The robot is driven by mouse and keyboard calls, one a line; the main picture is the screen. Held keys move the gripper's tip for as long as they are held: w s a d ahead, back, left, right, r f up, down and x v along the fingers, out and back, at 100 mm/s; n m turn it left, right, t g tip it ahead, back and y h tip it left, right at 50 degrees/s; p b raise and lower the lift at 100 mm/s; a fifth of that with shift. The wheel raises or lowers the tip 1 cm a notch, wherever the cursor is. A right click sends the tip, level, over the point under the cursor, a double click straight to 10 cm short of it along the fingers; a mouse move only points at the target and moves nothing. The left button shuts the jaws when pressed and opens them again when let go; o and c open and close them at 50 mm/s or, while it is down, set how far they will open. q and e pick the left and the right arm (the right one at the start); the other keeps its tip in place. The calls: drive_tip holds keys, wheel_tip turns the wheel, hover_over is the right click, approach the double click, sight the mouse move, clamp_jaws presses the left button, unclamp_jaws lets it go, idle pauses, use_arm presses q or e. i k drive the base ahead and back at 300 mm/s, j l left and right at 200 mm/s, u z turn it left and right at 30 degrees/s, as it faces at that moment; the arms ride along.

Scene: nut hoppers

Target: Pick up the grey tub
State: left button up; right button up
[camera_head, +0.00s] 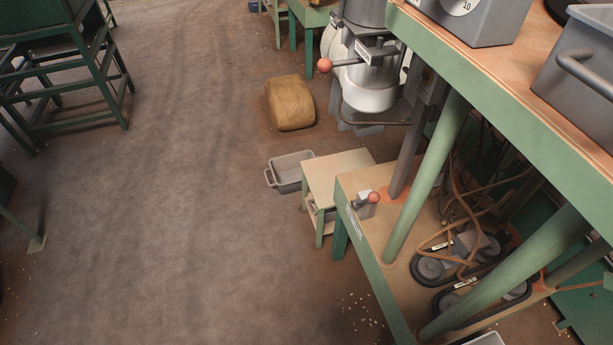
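A grey tub (288,177) with a looped handle on its left end sits on the floor in the middle of the view, just left of a small low table. Its inside looks empty from here. Another grey tub (577,83), larger and with a bar handle, stands on the green-edged bench at the upper right and is cut off by the picture's edge. Neither of my grippers shows in this view.
The small table (335,172) and the green machine frame (372,272) stand right of the floor tub. A brown sack (290,103) lies behind it. A green stand (70,80) is at upper left. The floor between is mostly clear.

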sight(286, 170)
drive_tip(key=i+j+z, duration=0.1)
drive_tip(key=z, duration=0.35)
drive_tip(key=i+j+z, duration=0.15)
drive_tip(key=z, duration=0.35)
drive_tip(key=i+j+z, duration=0.1)
drive_tip(key=z, duration=0.35)
